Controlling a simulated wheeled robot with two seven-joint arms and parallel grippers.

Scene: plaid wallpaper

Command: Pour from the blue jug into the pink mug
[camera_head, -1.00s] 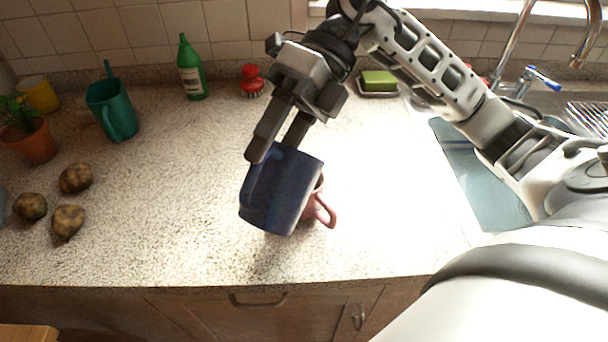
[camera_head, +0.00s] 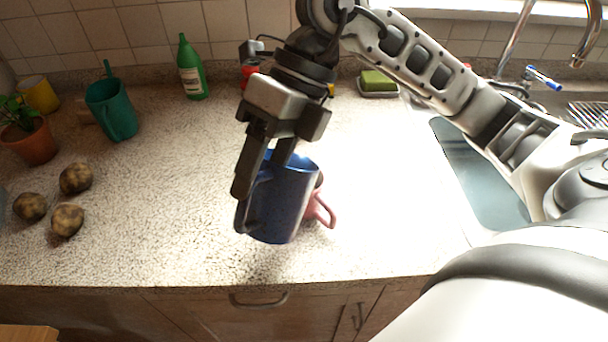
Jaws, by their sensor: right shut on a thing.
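The blue jug (camera_head: 287,205) is in my right gripper (camera_head: 262,180), which is shut on it at its upper left, by the rim and handle. The jug hangs above the counter and is close to upright, with only a slight lean. The pink mug (camera_head: 317,208) is behind the jug and mostly hidden by it. Only its handle and a strip of its right side show, to the right of the jug. I cannot see inside either one, and no liquid shows. My left gripper is not in view.
A green bottle (camera_head: 192,70), a teal jug (camera_head: 112,108), a yellow mug (camera_head: 40,94), a potted plant (camera_head: 30,140) and several potatoes (camera_head: 67,220) are on the left of the counter (camera_head: 170,220). A green sponge (camera_head: 379,80) lies behind. The sink (camera_head: 480,180) is at right.

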